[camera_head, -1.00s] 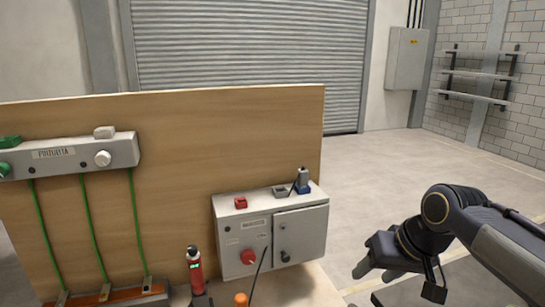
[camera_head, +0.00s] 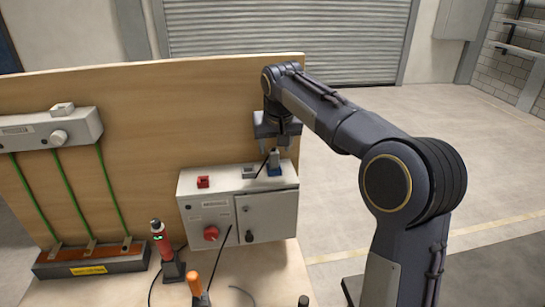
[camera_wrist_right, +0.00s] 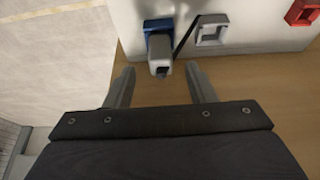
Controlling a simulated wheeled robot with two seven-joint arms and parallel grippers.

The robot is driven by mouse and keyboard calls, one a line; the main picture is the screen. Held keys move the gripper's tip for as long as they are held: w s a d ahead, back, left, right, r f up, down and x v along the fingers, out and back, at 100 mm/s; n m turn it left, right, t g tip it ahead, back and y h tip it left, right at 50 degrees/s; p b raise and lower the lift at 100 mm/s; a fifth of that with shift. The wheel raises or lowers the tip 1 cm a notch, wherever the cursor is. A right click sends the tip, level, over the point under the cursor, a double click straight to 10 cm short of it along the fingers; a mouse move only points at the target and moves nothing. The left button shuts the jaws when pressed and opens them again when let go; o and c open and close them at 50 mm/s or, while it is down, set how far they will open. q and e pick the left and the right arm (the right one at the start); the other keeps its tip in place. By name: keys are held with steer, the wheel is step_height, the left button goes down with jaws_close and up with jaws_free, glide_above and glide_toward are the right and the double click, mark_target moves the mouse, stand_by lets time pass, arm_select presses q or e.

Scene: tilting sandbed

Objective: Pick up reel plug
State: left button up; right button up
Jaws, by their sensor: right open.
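My right gripper (camera_head: 277,143) is above the plug, pointing down. In the right wrist view the plug (camera_wrist_right: 160,54) shows a grey body in the blue socket (camera_wrist_right: 158,26). My right gripper's fingers (camera_wrist_right: 160,80) are apart, one on each side of the plug's line, with nothing between them. The plug appears just beyond the fingertips. My left gripper is not in view.
A grey empty socket (camera_head: 249,172) and a red one (camera_head: 203,182) sit beside the blue socket. A wooden panel (camera_head: 160,110) stands behind the box. A red tool (camera_head: 161,240) and an orange-handled one (camera_head: 194,283) stand in front on the bench.

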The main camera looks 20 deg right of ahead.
mark_target(274, 148)
steer(key=x, duration=0.3)
steer(key=shift+w+a+f, duration=0.1)
steer(key=shift+f, duration=0.1)
jaws_close()
